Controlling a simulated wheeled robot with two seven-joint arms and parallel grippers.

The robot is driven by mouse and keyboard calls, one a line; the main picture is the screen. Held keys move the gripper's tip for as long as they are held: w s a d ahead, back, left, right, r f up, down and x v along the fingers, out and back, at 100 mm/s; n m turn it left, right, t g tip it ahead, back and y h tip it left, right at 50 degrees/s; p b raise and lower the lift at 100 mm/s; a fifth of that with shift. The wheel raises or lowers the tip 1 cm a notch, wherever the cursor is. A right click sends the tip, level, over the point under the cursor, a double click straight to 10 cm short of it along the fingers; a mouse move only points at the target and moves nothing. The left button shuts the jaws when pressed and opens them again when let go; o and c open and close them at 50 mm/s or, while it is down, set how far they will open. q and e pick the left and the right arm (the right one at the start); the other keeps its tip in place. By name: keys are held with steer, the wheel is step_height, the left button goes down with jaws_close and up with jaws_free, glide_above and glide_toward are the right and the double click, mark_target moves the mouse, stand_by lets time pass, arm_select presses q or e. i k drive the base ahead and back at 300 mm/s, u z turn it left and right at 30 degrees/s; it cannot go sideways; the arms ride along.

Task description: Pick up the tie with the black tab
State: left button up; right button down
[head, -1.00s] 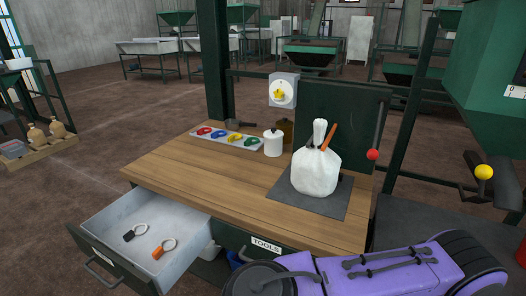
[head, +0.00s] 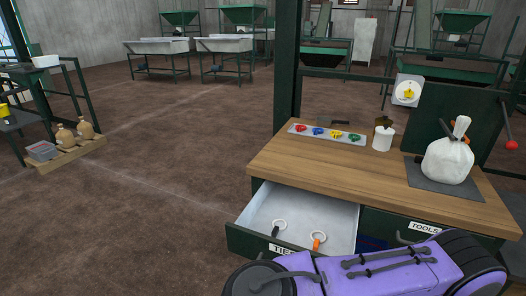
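The tie with the black tab (head: 275,231) lies in the open drawer (head: 345,225) marked TIES, on the left side. Its pale loop points away from the drawer front. A second tie with an orange tab (head: 316,244) lies to its right, apart from it, near the drawer's front wall. The drawer front hides part of the drawer floor. Neither of my grippers shows in the head view.
The wooden workbench (head: 350,165) stands above the drawer. It bears a tray of coloured pieces (head: 325,133), a white canister (head: 383,138) and a white bag (head: 447,160) on a dark mat. A second drawer marked TOOLS (head: 424,228) is at the right. Open floor lies left.

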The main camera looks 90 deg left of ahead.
mark_target(275, 232)
steer(key=k, duration=0.2)
steer(key=u, duration=2.1)
steer(key=i, duration=0.35)
steer(key=u, duration=0.05)
